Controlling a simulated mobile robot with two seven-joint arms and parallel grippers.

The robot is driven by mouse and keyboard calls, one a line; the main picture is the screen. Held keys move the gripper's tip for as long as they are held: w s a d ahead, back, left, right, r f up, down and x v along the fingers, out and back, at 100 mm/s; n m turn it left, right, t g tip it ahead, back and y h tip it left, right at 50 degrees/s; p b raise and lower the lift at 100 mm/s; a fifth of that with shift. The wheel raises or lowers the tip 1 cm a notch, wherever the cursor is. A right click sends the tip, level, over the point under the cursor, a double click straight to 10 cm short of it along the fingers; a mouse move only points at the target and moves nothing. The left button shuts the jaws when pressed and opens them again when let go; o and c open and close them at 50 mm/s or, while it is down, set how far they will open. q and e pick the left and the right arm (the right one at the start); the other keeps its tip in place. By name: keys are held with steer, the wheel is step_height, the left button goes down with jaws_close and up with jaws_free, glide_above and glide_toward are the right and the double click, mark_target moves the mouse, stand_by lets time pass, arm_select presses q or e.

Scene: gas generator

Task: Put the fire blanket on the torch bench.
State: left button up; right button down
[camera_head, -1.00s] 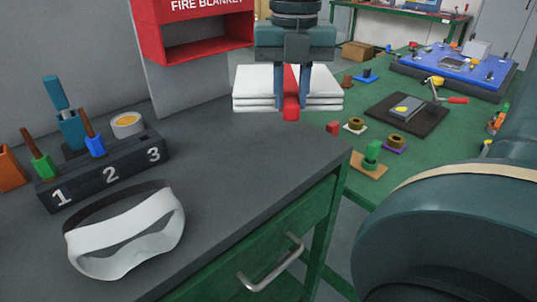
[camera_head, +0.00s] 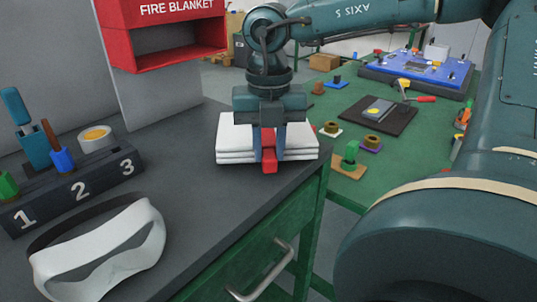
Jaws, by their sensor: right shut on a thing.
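The fire blanket (camera_head: 236,143) is a white folded stack with a red strap in the middle. It is over the right back part of the grey bench top (camera_head: 215,195), near the right edge. Whether it touches the top, I cannot tell. My right gripper (camera_head: 269,157) points down from above, shut on the red strap, with one blue finger on each side. My left gripper is out of view. Which bench is the torch bench, no label shows.
The red FIRE BLANKET box (camera_head: 118,45) stands open and empty at back left. A numbered tool block (camera_head: 105,180) and white goggles (camera_head: 110,260) occupy the grey bench's left. A green table (camera_head: 330,105) with several parts lies beyond, right.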

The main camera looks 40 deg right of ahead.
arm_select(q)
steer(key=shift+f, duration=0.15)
arm_select(e)
steer(key=shift+f, duration=0.55)
steer(key=shift+f, duration=0.2)
steer(key=c, duration=1.2)
jaws_free()
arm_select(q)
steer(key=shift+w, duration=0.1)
arm_select(e)
steer(key=shift+r, duration=0.15)
steer(key=shift+r, duration=0.3)
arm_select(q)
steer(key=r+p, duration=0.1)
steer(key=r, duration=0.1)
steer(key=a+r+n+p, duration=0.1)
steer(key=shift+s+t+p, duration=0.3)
arm_select(e)
step_height(320, 180, up, 12)
steer(key=shift+f, duration=0.25)
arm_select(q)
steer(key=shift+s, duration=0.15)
arm_select(e)
steer(key=shift+s, duration=0.15)
